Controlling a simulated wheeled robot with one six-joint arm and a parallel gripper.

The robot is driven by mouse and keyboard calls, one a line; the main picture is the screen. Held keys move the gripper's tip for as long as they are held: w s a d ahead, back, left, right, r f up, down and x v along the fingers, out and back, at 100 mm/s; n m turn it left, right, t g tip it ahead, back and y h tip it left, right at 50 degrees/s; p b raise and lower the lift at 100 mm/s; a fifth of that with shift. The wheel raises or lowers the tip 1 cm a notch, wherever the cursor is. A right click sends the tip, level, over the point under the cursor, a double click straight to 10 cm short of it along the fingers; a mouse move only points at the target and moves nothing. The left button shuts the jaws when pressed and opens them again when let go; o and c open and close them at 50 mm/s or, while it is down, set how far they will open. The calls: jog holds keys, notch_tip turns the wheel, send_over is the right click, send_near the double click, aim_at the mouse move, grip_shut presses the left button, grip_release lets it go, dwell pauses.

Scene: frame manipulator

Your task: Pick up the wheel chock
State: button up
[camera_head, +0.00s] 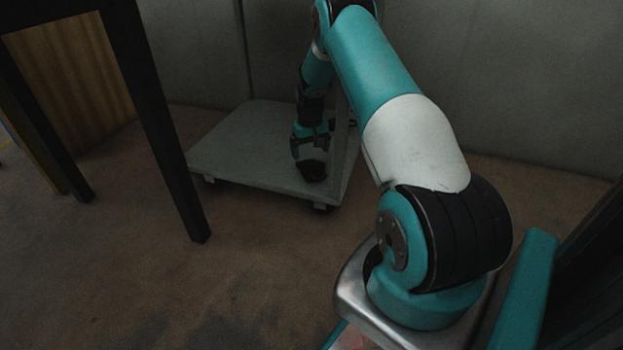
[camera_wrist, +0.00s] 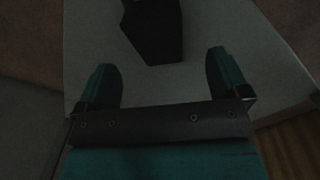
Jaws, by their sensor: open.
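The wheel chock is a small black wedge-like block (camera_head: 312,170) lying on a low grey platform trolley (camera_head: 232,152) in the head view. In the wrist view the chock (camera_wrist: 153,30) is at the top centre, partly cut off by the frame edge. My gripper (camera_head: 311,140) is just above and beside the chock in the head view. In the wrist view my gripper (camera_wrist: 162,82) has its two teal fingers wide apart with nothing between them. The chock lies beyond the fingertips, roughly in line with the gap.
A dark-legged table (camera_head: 160,125) stands at the left, near the trolley. Grey walls (camera_head: 190,50) close in behind the trolley. The trolley's upright post (camera_head: 341,135) is close to my arm. Brown floor (camera_head: 150,270) is clear in front.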

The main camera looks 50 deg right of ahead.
aim_at(311, 164)
notch_tip(311, 164, down, 7)
jog(key=b, duration=0.5)
jog(key=shift+s+d, duration=0.1)
jog(key=shift+r, duration=0.15)
jog(key=shift+c, duration=0.2)
jog(key=c, duration=1.1)
jog(key=shift+c, duration=0.2)
